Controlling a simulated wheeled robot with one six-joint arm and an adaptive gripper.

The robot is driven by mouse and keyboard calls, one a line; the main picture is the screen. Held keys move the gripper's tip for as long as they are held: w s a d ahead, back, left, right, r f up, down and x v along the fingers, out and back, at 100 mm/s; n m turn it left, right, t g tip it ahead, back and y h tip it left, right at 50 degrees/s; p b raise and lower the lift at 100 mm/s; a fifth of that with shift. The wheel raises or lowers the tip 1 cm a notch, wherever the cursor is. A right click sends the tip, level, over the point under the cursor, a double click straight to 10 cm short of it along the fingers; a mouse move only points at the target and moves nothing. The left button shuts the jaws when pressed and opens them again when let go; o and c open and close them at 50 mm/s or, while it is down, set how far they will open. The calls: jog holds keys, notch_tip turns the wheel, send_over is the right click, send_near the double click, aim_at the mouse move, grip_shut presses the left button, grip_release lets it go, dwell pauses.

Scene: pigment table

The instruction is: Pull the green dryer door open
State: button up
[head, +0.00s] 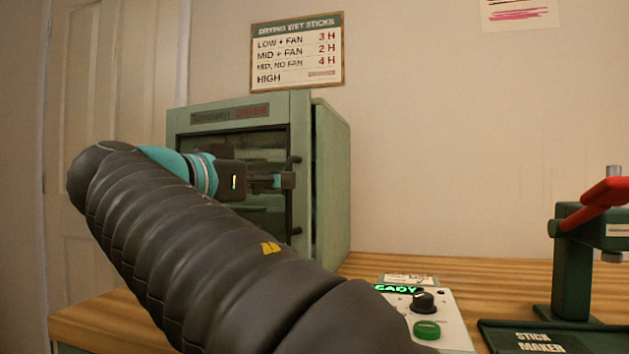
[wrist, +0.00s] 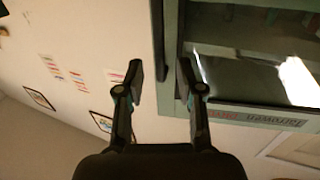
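The green dryer (head: 333,190) stands on the wooden table against the wall. Its green-framed door (head: 300,122) has a dark window and faces me; a narrow dark line runs down its right edge, and I cannot tell if it is slightly ajar. A dark vertical bar handle (head: 296,215) is on the door's right side. My gripper (head: 288,180) is at the handle's height, in front of it. In the wrist view, my gripper (wrist: 161,85) has its fingers apart, with the dark handle (wrist: 158,45) showing between them. Contact is not visible. My arm hides the door's lower left.
A white control box (head: 445,325) with a black knob and green button sits at the front of the wooden table (head: 460,275). A green press (head: 570,265) with a red lever stands at right.

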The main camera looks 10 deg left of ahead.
aim_at(289, 224)
jog(key=shift+x, duration=2.15)
grip_shut()
